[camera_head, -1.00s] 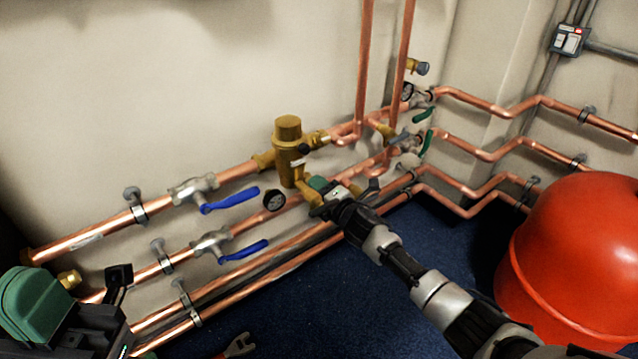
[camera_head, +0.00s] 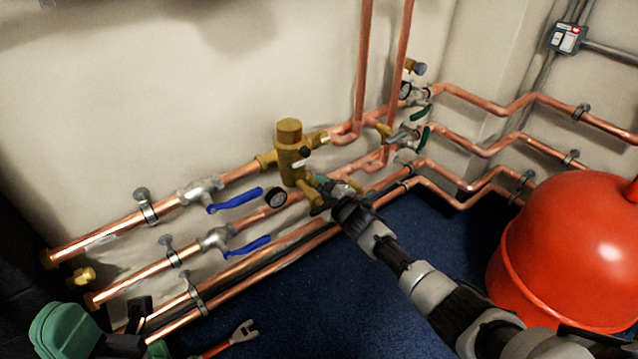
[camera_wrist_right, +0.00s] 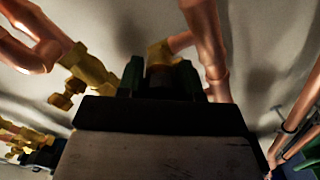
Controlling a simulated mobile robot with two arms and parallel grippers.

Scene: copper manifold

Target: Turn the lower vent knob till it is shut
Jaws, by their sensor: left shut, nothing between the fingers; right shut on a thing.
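My right gripper (camera_head: 328,192) reaches in from the lower right and is at the small brass outlet below the brass valve body (camera_head: 291,160). In the right wrist view its green-edged fingers (camera_wrist_right: 161,82) are shut around a small part, which I take to be the lower vent knob; it is mostly hidden by the fingers, and its turn position cannot be read. My left gripper (camera_head: 158,348) is low at the left picture edge, shut and empty, apart from the pipes.
Copper pipes with blue levers (camera_head: 236,199) run along the wall. A pressure gauge (camera_head: 275,198) sits close left of my right gripper. A red tank (camera_head: 570,250) stands at right. A red-handled wrench (camera_head: 240,334) lies low in front. The blue floor (camera_head: 330,300) between is clear.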

